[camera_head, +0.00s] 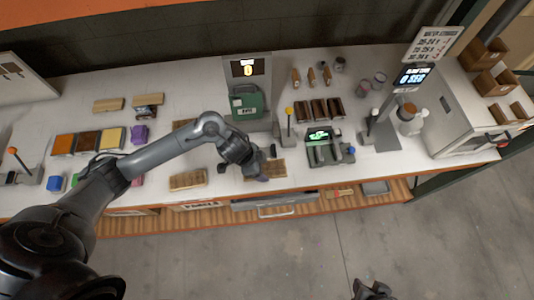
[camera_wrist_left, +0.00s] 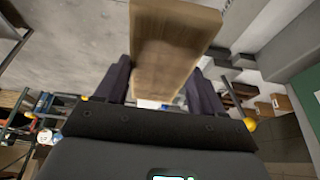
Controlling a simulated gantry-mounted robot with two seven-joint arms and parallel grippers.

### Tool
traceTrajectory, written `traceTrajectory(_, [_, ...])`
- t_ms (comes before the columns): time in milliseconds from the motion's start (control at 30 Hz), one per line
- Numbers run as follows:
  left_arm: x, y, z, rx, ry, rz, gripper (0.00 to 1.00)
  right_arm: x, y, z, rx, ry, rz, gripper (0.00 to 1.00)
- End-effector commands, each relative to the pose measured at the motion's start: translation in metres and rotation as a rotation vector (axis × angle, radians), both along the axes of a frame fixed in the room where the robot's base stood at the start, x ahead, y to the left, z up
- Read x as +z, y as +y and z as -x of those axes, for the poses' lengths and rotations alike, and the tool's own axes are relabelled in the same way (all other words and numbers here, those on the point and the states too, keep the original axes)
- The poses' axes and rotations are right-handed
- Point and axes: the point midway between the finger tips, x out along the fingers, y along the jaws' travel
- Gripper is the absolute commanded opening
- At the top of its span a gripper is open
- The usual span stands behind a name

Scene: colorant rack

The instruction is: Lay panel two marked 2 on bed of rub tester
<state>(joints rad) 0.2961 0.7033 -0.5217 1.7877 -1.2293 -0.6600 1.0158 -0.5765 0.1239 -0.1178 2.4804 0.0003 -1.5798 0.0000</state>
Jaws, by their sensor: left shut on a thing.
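My left gripper (camera_head: 262,174) is over the front part of the bench, shut on a light wooden panel (camera_head: 272,169). In the left wrist view the panel (camera_wrist_left: 172,45) sticks out between the two dark fingers (camera_wrist_left: 160,92). No number shows on it. Another wooden panel (camera_head: 188,179) lies on the bench to the left. A green machine (camera_head: 246,103) with a counter reading 0 stands behind my gripper; I cannot tell for sure that it is the rub tester, and my arm hides the area in front of it. My right gripper (camera_head: 375,290) is low at the bottom edge, away from the bench.
Coloured panels (camera_head: 88,141) lie at the left.

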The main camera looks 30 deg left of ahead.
Motion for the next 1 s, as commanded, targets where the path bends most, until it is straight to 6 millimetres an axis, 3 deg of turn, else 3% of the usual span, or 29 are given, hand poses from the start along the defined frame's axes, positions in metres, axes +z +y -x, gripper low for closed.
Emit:
traceTrajectory(233, [0.001,0.014,-0.019,0.0,0.001,-0.002,0.36,-0.002,0.002,0.001,0.001,0.004,-0.004,0.43])
traceTrajectory(700, [-0.049,0.09,-0.059,0.0,-0.001,0.001,0.36,-0.006,0.003,0.003,-0.003,0.008,-0.01,0.43])
traceTrajectory(1000, [-0.061,0.104,-0.066,-0.004,-0.001,0.002,0.36,-0.006,0.0,0.002,0.005,0.005,0.002,0.43])
